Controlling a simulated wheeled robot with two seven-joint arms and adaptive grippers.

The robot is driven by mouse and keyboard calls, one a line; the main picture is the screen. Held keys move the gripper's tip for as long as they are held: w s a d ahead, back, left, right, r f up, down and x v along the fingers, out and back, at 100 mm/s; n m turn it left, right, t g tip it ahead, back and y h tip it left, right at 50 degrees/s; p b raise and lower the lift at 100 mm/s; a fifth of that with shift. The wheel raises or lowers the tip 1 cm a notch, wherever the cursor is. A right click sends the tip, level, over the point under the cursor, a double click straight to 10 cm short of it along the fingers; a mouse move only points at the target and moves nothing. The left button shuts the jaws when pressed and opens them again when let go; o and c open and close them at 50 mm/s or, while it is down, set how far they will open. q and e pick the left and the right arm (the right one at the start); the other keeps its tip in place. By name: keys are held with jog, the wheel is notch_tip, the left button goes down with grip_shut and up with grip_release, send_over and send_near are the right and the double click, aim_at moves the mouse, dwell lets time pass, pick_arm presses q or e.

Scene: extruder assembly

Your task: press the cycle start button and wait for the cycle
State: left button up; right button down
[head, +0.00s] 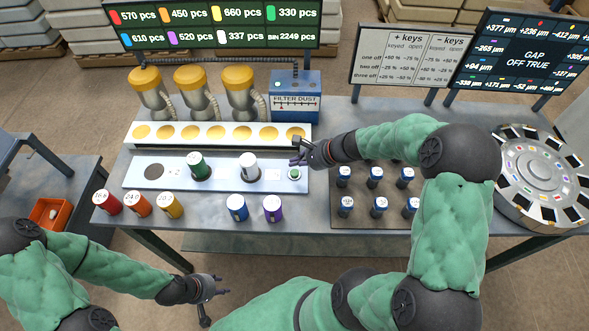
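A small green button (294,174) sits at the right end of the pale station panel (135,183). My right gripper (298,151) is just above and behind the button in the picture, with its fingers apart and nothing between them. Contact with the button does not show. A green canister (199,168) and a white canister (249,168) stand on the panel, and a dark round spot (154,171) at its left is empty. My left gripper (213,304) is open and empty, low in front of the table.
Red (107,202), orange (138,204), yellow (169,205), blue (237,207) and purple (272,208) canisters line the front. Several blue-capped pieces stand on a dark mat (345,217) at right. A filter dust box (296,97) and a round carousel (540,176) flank the area.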

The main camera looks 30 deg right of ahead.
jog(key=shift+r+p, duration=0.7)
jog(key=shift+r, duration=0.45)
